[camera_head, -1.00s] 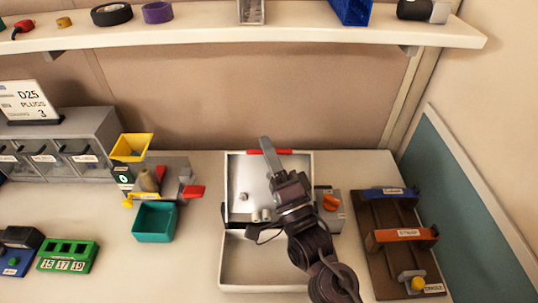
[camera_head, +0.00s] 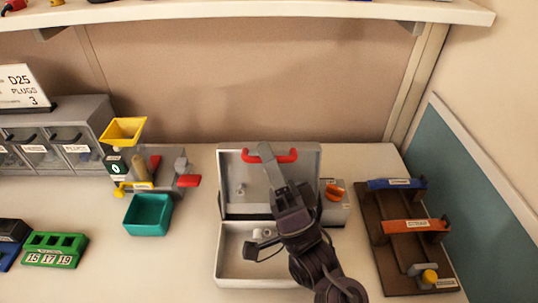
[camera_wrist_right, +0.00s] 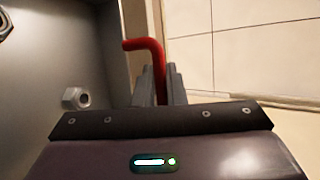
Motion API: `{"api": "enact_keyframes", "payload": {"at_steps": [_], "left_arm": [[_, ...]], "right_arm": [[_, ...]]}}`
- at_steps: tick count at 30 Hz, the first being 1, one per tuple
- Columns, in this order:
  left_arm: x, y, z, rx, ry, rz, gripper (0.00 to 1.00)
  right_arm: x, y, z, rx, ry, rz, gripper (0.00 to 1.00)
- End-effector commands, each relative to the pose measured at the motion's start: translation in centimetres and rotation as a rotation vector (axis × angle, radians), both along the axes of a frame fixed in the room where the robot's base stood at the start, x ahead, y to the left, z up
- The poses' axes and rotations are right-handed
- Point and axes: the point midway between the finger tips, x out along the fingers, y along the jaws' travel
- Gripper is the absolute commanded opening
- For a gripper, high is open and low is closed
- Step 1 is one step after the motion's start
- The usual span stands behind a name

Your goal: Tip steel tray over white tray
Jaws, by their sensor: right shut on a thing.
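The steel tray (camera_head: 242,172) stands steeply tilted at the back edge of the white tray (camera_head: 236,277), its inner face toward me. My right gripper (camera_head: 266,155) is shut on the tray's red handle (camera_head: 290,156) at its upper edge; the handle (camera_wrist_right: 158,66) also shows between the fingers in the right wrist view. A metal nut (camera_head: 240,189) is against the steel tray's inner face, and a nut also shows in the wrist view (camera_wrist_right: 75,98). More small metal pieces (camera_head: 262,232) are low down, at or in the white tray. My right arm hides part of both trays. My left gripper is out of view.
A grey box with an orange knob (camera_head: 335,191) stands close right of the trays. A dark rack (camera_head: 385,240) is further right. A shelf (camera_head: 270,13) runs above.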

Motion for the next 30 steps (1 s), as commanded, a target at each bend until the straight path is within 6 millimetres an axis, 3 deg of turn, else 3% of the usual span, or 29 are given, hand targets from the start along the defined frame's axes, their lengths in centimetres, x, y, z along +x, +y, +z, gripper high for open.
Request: {"api": "enact_keyframes", "payload": {"at_steps": [12, 30], "left_arm": [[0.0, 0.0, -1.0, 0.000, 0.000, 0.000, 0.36], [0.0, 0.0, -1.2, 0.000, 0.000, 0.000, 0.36]], "right_arm": [[-1.4, 0.0, -0.5, -0.001, -0.049, 0.002, 0.00], [-1.8, 0.1, -0.6, -0.001, -0.049, 0.002, 0.00]]}}
